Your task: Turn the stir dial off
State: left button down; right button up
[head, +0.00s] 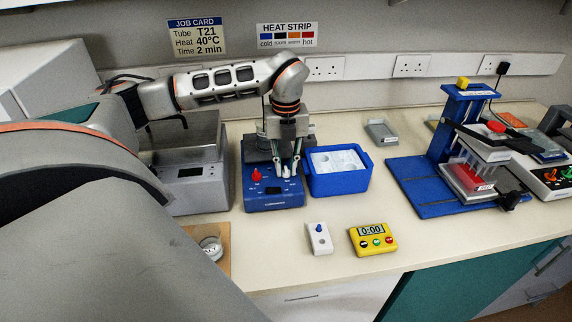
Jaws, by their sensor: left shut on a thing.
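The blue stirrer unit (275,201) stands on the bench, left of centre in the head view. A red dial (256,175) is on the left of its top. A pale dial (287,171) is on the right, partly hidden between my fingers; I take it to be the stir dial. My left gripper (286,168) points down from above and is shut on this pale dial. The dial's exact angle is too small to read. My right gripper is not in view.
A blue tub (338,182) stands close to the right of the stirrer, and a grey balance (190,182) close to its left. A white switch box (319,239) and a yellow timer (373,239) reading 0:00 lie in front. A blue press stand (425,200) is further right.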

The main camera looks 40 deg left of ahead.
aim_at(286, 168)
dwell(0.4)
pick_arm(q)
jog(key=c, duration=1.9)
grip_release()
notch_tip(286, 168, up, 12)
